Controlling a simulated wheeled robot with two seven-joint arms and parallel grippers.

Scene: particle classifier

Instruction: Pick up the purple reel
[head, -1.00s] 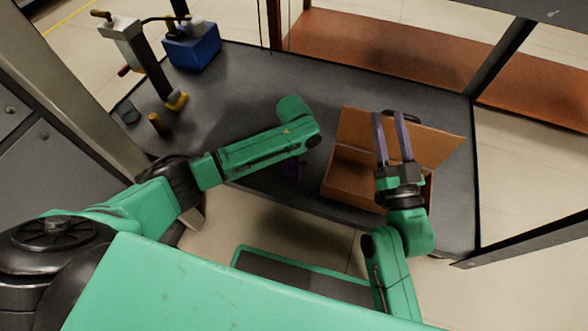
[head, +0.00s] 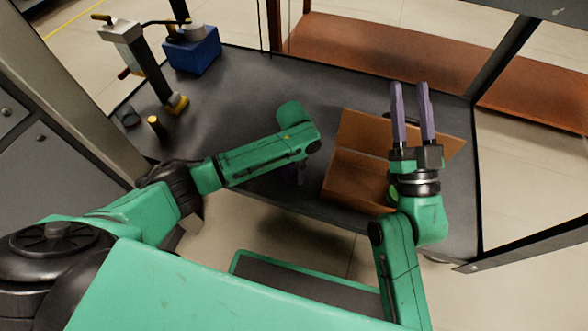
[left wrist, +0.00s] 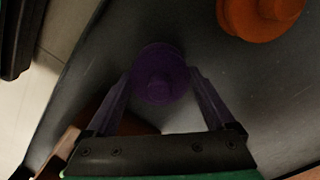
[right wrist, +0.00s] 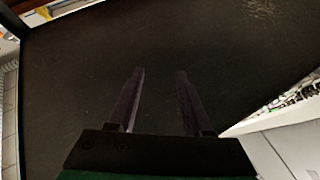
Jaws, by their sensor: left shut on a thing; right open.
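The purple reel (left wrist: 160,76) is between the fingertips of my left gripper (left wrist: 160,72) in the left wrist view, with a finger against each side. My left gripper is shut on it. In the head view my left forearm covers most of that gripper, and only a small purple part shows below the wrist. My right gripper (head: 408,86) is raised over the open cardboard box (head: 350,178). Its fingers are apart and empty, and they also show apart in the right wrist view (right wrist: 160,72).
An orange reel (left wrist: 262,14) lies on the dark table near the purple one. A blue box (head: 192,50) and a hand-press-like device (head: 145,65) stand at the table's back left. The table's middle (head: 270,85) is clear.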

